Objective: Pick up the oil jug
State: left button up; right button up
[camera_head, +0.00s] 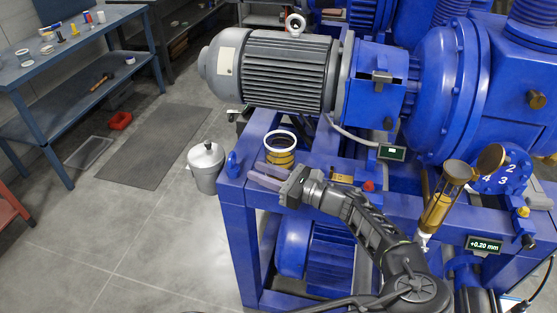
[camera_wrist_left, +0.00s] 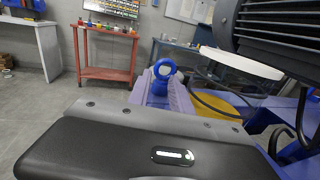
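A round container with a white rim and a yellow lower part, seemingly the oil jug (camera_head: 280,157), stands on the blue frame below the grey motor. In the left wrist view its yellow part (camera_wrist_left: 222,103) shows right of the fingers, below a white disc. My left gripper (camera_head: 262,176) is just in front of it in the head view, fingers pointing left. My right gripper is not in view.
A grey lidded can (camera_head: 206,168) stands left of the blue frame (camera_head: 232,200). The grey motor (camera_head: 275,70) hangs over the area behind. An amber glass cylinder (camera_head: 437,212) and a small display (camera_head: 391,153) are to the right. Open floor lies left.

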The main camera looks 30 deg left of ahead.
pick_arm(q)
jog(key=shift+c, duration=0.5)
grip_shut()
dwell(1.3)
